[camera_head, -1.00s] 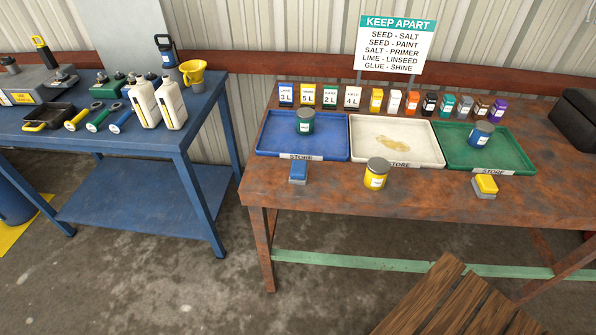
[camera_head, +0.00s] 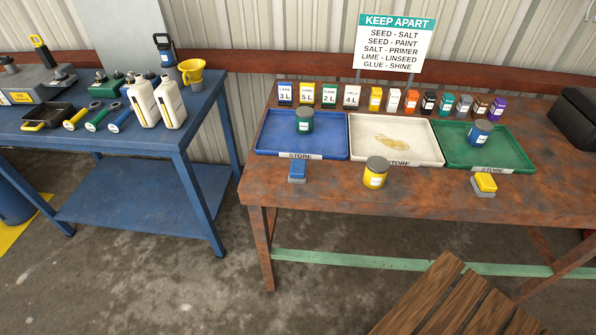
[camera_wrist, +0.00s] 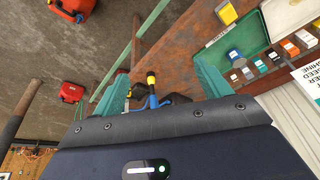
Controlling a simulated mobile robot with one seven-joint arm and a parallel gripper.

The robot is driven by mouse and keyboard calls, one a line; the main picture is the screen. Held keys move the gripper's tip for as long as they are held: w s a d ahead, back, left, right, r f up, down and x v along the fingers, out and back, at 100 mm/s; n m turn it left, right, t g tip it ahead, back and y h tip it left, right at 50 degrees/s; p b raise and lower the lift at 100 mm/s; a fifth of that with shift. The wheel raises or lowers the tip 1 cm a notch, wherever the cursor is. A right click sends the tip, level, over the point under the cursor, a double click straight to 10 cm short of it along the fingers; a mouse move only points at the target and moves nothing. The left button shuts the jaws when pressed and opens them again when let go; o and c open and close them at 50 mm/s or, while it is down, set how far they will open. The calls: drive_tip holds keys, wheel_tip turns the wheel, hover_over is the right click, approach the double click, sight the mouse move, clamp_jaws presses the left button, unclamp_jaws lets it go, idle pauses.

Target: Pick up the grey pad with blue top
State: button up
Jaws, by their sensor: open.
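The grey pad with a blue top (camera_head: 298,171) lies on the front part of the rusty brown table (camera_head: 335,205), just in front of the blue tray (camera_head: 262,150). I do not make it out in the wrist view. My gripper (camera_wrist: 160,87) shows only in the wrist view, with its two teal fingers apart. It is near the right end of the table, away from the blue-topped pad. A dark item with yellow and blue parts (camera_wrist: 153,100) shows between the fingers; I cannot tell whether it touches them.
A yellow-topped pad (camera_head: 486,184) and a yellow can (camera_head: 376,173) stand along the table front. Behind are a white tray (camera_head: 436,160) with a spill and a green tray (camera_head: 526,165). Wooden slats (camera_head: 450,300) stand in front. A blue bench (camera_head: 190,143) is at left.

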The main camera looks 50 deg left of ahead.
drive_tip(key=w+a+f+n+g, duration=0.1)
drive_tip(key=w+a+n, duration=0.15)
drive_tip(key=a, duration=1.35)
drive_tip(key=w+a+f+n+g, duration=0.1)
drive_tip(key=w+a+f, duration=0.15)
drive_tip(key=a, duration=1.25)
drive_tip(key=s+a+f, duration=0.3)
drive_tip(key=a, duration=0.9)
drive_tip(key=n+g+h, duration=0.1)
drive_tip(key=n+g, duration=0.1)
drive_tip(key=n, duration=0.2)
approach(298, 166)
drive_tip(key=shift+w+f, duration=0.1)
drive_tip(key=shift+f, duration=0.05)
drive_tip(key=shift+a+f, duration=0.1)
drive_tip(key=shift+f, duration=0.1)
drive_tip(key=f, duration=1)
drive_tip(key=shift+s+f, duration=0.25)
drive_tip(key=c, duration=1.1)
